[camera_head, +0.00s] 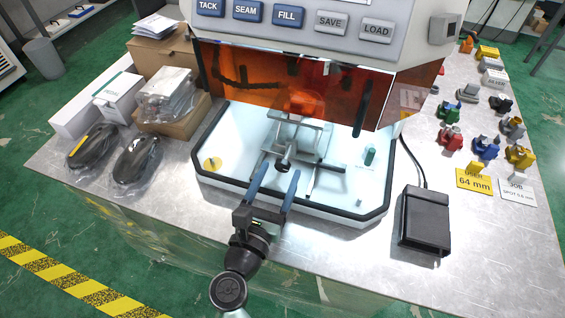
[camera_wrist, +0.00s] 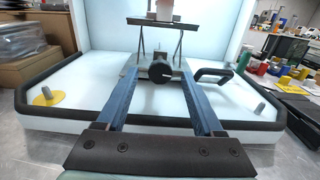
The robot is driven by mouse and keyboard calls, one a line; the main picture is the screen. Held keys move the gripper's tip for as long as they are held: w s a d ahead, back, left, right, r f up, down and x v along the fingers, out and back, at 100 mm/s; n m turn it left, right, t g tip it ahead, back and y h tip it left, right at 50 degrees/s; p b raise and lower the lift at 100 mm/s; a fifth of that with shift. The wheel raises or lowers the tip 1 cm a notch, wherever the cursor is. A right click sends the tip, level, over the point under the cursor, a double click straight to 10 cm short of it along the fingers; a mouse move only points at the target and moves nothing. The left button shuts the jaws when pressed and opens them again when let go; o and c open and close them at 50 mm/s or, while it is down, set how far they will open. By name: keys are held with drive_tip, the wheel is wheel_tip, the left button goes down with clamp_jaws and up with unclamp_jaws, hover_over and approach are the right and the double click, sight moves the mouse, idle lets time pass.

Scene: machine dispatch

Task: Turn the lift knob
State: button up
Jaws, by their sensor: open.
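The lift knob (camera_head: 282,165) is a small dark round knob on the front of a metal lift (camera_head: 318,139) inside the machine's white bay. In the wrist view the knob (camera_wrist: 160,73) faces me, dark with a light mark, in line with the gap between my fingers. My gripper (camera_head: 278,172) has two blue fingers, open and empty, reaching over the bay's front rim. In the wrist view the fingertips (camera_wrist: 160,75) lie left and right of the knob. I cannot tell whether they reach past its face. No contact shows.
An orange shield (camera_head: 245,82) hangs above the bay. A black-rimmed white tray (camera_head: 338,212) surrounds the lift. A black handle (camera_wrist: 213,74) stands right of the knob in the wrist view. A black pedal (camera_head: 425,219) lies right; boxes (camera_head: 118,97) and wrapped black items (camera_head: 137,158) lie left.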

sight(282, 169)
drive_tip(key=shift+x, duration=1.55)
clamp_jaws()
